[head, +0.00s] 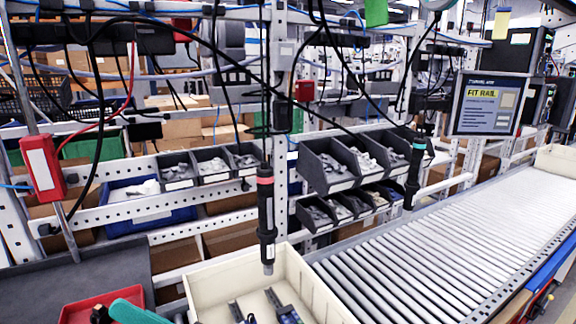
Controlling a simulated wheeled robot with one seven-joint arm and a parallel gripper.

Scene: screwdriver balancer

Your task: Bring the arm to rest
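My arm and gripper do not show in the head view. A dark hanging screwdriver (266,215) with a pink-red band hangs upright from a cable in the middle, its tip over the cream bin (318,290). A second dark screwdriver (413,178) with a teal band hangs further right, beside the roller conveyor. Neither screwdriver has a gripper on it.
The cream bin holds dark tools with metal tips, cut off by the bottom edge. A red tray (75,314) with a teal-handled tool (136,314) is at lower left. Grey parts bins (335,180) stand behind.

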